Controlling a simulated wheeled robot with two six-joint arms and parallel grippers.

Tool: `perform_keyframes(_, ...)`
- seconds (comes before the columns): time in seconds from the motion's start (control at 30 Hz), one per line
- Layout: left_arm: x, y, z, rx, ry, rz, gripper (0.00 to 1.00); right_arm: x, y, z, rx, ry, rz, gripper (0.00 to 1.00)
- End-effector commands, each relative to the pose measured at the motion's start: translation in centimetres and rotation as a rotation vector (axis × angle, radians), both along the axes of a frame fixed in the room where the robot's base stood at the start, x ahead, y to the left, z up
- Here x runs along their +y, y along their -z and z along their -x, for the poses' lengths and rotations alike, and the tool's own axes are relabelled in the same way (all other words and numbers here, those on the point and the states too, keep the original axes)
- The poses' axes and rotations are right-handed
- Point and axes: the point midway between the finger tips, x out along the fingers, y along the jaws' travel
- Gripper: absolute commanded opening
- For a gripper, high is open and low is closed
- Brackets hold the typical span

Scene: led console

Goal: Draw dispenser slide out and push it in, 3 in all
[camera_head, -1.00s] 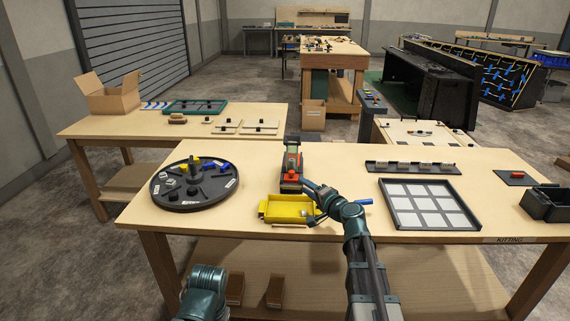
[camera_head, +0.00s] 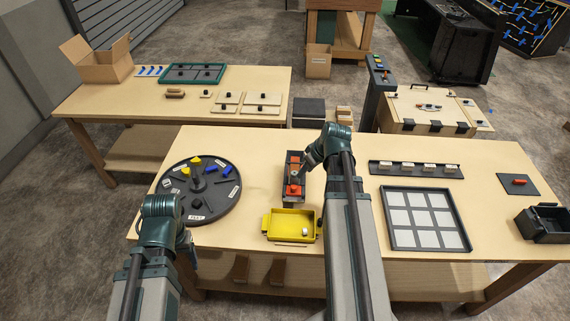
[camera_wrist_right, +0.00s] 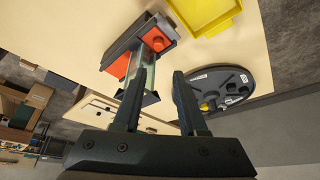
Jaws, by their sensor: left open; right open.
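The dispenser (camera_head: 289,193) is a dark narrow body with orange-red parts, standing upright on the near table behind the yellow tray (camera_head: 274,233). A small pale piece (camera_head: 305,232) lies in the tray. My right gripper (camera_head: 304,172) is beside the dispenser's right side. In the right wrist view, my right gripper (camera_wrist_right: 158,100) is open, with one finger close to the dispenser's clear upright part; I cannot tell if they touch. An orange-red block (camera_wrist_right: 156,40) shows at the dispenser's front. How far the slide is out is unclear. My left gripper (camera_head: 190,258) hangs near the table's front edge, away from the dispenser.
A round dark turntable (camera_head: 200,205) with yellow and blue pieces stands left of the dispenser. A grid tray (camera_head: 387,230), a dark rack (camera_head: 378,171) and a black bin (camera_head: 545,228) are on the right. The tabletop between the turntable and the yellow tray is clear.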

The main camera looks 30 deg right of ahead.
Motion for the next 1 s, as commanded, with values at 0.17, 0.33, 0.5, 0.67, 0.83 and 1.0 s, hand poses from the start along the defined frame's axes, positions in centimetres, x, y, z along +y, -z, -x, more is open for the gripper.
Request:
perform_keyframes(0.17, 0.0, -0.7, 0.0, 0.0, 0.0, 0.0, 0.69, -0.4, -0.4, 0.8, 0.027, -0.019, 0.022, 0.41)
perform_keyframes(0.33, 0.0, -0.3, 0.0, 0.0, 0.0, 0.0, 0.69, -0.4, -0.1, 0.7, 0.026, -0.019, 0.022, 0.41)
perform_keyframes(0.5, 0.0, 0.6, 0.0, 0.0, 0.002, 0.0, 0.69, -0.4, 0.9, 0.3, 0.025, -0.018, 0.021, 0.41)
perform_keyframes(0.67, 0.0, 2.3, 0.0, 0.0, 0.005, -0.001, 0.69, -0.2, 2.6, -0.3, 0.024, -0.017, 0.021, 0.41)
perform_keyframes(0.83, 0.0, 4.7, 0.0, 0.0, 0.009, -0.002, 0.69, 0.0, 5.0, -1.3, 0.024, -0.018, 0.021, 0.41)
perform_keyframes(1.0, 0.0, 7.2, 0.0, 0.0, 0.009, -0.002, 0.69, 0.2, 7.4, -2.2, 0.024, -0.017, 0.021, 0.41)
